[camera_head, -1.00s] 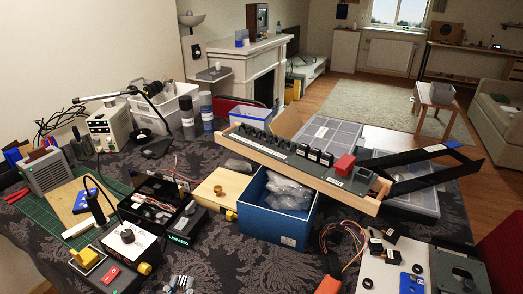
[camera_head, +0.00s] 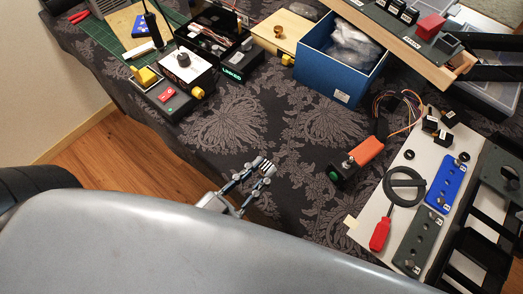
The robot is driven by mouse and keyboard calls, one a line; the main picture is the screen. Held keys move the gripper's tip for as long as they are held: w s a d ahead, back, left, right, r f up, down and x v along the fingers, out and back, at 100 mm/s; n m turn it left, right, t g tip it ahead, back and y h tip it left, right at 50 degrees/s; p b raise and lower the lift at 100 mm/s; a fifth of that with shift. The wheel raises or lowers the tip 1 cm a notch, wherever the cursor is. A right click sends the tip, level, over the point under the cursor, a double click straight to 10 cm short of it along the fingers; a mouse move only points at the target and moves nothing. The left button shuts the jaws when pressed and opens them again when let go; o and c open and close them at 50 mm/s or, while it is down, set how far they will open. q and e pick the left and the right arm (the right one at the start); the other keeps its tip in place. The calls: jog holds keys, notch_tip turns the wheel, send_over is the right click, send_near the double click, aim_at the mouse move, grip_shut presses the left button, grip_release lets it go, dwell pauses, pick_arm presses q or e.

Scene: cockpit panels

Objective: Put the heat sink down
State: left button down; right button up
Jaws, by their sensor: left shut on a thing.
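My left gripper (camera_head: 262,171) shows low in the middle of the head view, over the dark patterned tablecloth (camera_head: 290,125) near the table's front edge. Its two fingers are shut on a small pale finned piece, the heat sink (camera_head: 266,164), at the fingertips. The heat sink is small in the picture, and I cannot tell whether it touches the cloth. My right gripper is not in view.
Bare cloth surrounds the gripper. A blue box (camera_head: 338,72) and control boxes (camera_head: 186,69) stand behind.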

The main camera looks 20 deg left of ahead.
pick_arm(q)
jog(key=w+a+f, duration=0.1)
jog(key=w+f, duration=0.1)
jog(key=w, duration=0.1)
jog(key=w+a+f, duration=0.1)
jog(key=w+f, duration=0.1)
jog(key=w+a+f, duration=0.1)
jog(key=w+f, duration=0.1)
jog(key=w, duration=0.1)
jog(key=shift+w+f, duration=0.3)
jog(key=shift+f, duration=0.05)
jog(key=shift+w+a+f+b, duration=0.1)
jog(key=shift+w+f+b, duration=0.25)
jog(key=shift+f, duration=0.15)
jog(key=shift+w+f, duration=0.15)
jog(key=shift+f, duration=1.55)
jog(key=c, duration=1.7)
grip_release()
jog(key=shift+f+b, duration=0.15)
jog(key=shift+b, duration=0.15)
jog(key=o, duration=0.5)
